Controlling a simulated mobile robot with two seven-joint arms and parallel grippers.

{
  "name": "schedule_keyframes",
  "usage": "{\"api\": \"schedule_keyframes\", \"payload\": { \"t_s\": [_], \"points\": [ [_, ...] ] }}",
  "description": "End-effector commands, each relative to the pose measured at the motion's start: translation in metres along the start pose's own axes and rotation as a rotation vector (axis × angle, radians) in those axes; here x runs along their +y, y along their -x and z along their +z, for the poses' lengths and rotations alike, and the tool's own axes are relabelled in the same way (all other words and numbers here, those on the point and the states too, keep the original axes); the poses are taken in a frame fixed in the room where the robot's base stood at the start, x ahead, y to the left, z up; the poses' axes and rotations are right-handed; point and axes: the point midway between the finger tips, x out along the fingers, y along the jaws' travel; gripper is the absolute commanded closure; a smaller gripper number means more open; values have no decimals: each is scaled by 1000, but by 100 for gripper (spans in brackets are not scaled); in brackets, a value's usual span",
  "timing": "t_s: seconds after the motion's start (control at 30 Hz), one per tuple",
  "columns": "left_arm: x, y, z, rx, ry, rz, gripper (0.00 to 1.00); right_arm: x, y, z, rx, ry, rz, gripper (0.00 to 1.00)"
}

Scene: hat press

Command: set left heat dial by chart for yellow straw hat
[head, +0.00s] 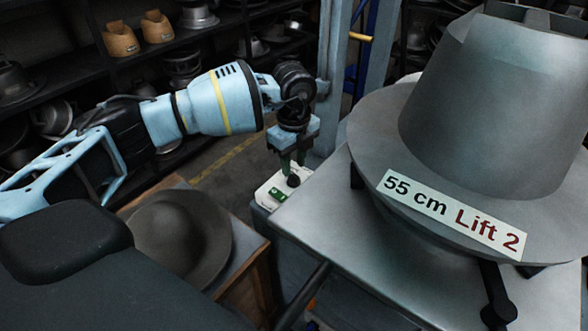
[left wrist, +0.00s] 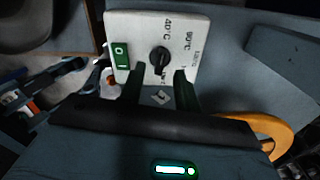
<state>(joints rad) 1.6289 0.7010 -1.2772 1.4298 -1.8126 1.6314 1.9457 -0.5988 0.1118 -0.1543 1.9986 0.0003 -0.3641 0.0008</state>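The heat dial is a black knob (left wrist: 160,60) on a white panel (left wrist: 190,28) marked 40°C, 90°C and a third label too blurred to read. A green switch (left wrist: 120,55) sits left of the knob. In the head view the panel (head: 268,184) is at the side of the press table, with the knob (head: 293,181) below my left gripper (head: 293,167). In the left wrist view my left gripper (left wrist: 159,72) is open, its green fingertips just short of the knob on either side. I cannot tell whether they touch it. My right gripper is not in view. No chart or yellow hat shows.
A large grey metal hat form (head: 490,110) labelled "55 cm Lift 2" stands on the metal table (head: 340,260) at the right. A dark hat (head: 180,240) lies on a wooden crate (head: 248,270). Shelves of hat blocks (head: 120,38) stand behind. A blue-grey post (head: 335,75) rises close to my left gripper.

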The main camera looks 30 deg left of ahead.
Motion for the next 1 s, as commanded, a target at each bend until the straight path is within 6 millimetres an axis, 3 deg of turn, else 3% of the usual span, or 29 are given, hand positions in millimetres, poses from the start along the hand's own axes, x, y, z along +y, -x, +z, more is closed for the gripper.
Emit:
{"api": "schedule_keyframes", "payload": {
  "t_s": [0.2, 0.57, 0.83, 1.0],
  "points": [
    [0, -24, 0, 1, 0, 1, 67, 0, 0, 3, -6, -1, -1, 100],
    [0, -29, -1, 1, -1, -1, 67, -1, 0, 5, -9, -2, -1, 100],
    [0, -29, -1, 1, -1, -1, 100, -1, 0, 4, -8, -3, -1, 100],
    [0, -29, -1, 1, -2, 0, 100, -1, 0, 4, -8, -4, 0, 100]
  ]
}}
